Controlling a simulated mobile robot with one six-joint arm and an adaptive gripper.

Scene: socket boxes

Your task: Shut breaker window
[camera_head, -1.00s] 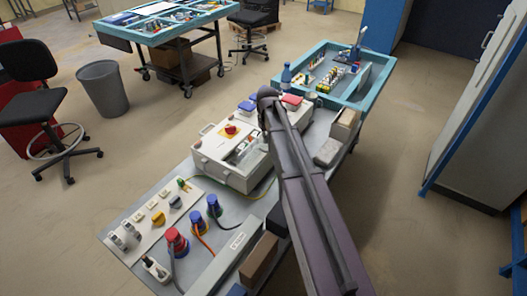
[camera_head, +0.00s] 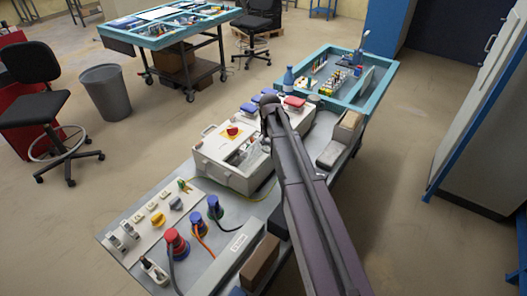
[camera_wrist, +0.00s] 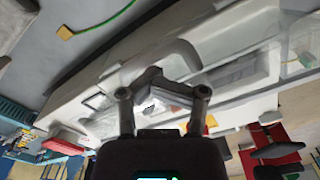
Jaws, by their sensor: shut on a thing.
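The white socket box (camera_head: 222,160) stands on the grey bench, with a red knob on a yellow plate on top. Its clear breaker window (camera_head: 246,154) is at the right part of the box, partly behind my arm. In the wrist view the clear window (camera_wrist: 235,72) spans the area ahead of the fingers, over the box. My gripper (camera_wrist: 163,90) is shut on the window's edge, though the contact itself is hard to make out. I cannot tell the window's exact angle.
A panel with switches (camera_head: 150,222) and red and blue plugs (camera_head: 176,243) lies in front of the box. Blue and red socket lids (camera_head: 293,101) are behind it. A teal tray (camera_head: 322,98) stands at the far end. A grey block (camera_head: 330,153) is right of my arm.

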